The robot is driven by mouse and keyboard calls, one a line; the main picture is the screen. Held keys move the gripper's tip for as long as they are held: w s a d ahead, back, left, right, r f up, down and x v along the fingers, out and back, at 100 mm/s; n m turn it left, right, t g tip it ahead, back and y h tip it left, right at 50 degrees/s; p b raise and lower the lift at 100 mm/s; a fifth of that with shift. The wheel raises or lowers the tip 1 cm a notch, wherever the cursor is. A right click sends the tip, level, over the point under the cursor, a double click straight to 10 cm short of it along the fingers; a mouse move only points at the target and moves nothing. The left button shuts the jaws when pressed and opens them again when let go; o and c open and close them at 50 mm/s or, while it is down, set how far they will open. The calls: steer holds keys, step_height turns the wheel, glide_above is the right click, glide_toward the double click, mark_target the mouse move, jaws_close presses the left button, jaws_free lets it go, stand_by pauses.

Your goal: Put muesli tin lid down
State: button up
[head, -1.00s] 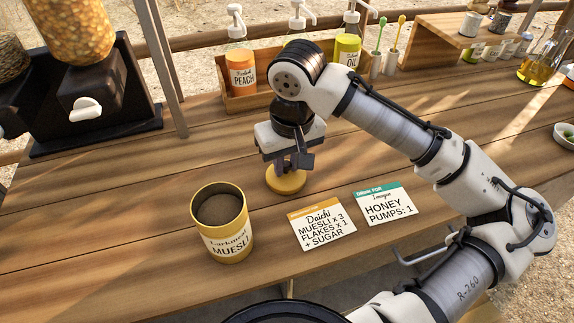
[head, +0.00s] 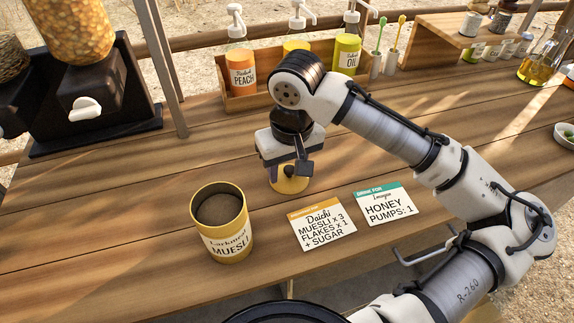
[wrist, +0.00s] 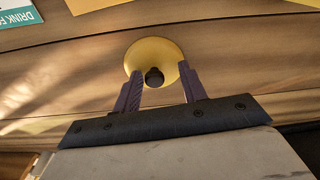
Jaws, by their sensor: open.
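The muesli tin lid (head: 290,187) is a round yellow disc, resting on the wooden counter to the right of the tin. In the wrist view the lid (wrist: 153,52) shows a black knob at its middle. My gripper (wrist: 160,75) is open, with its two fingers apart on either side of the knob. In the head view my gripper (head: 288,174) is low over the lid and hides part of it. The yellow muesli tin (head: 226,245) stands upright and uncovered, with dark contents inside.
An orange-edged order card (head: 322,223) and a green-edged drink card (head: 385,204) lie to the right of the tin. A wooden box (head: 240,103) of pump bottles stands behind my gripper. A dark dispenser (head: 95,115) stands at left. The counter left of the tin is clear.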

mark_target(291, 183)
step_height(291, 183, up, 12)
steer(key=s, duration=0.1)
steer(key=shift+d, duration=0.4)
steer(key=shift+s+r, duration=0.1)
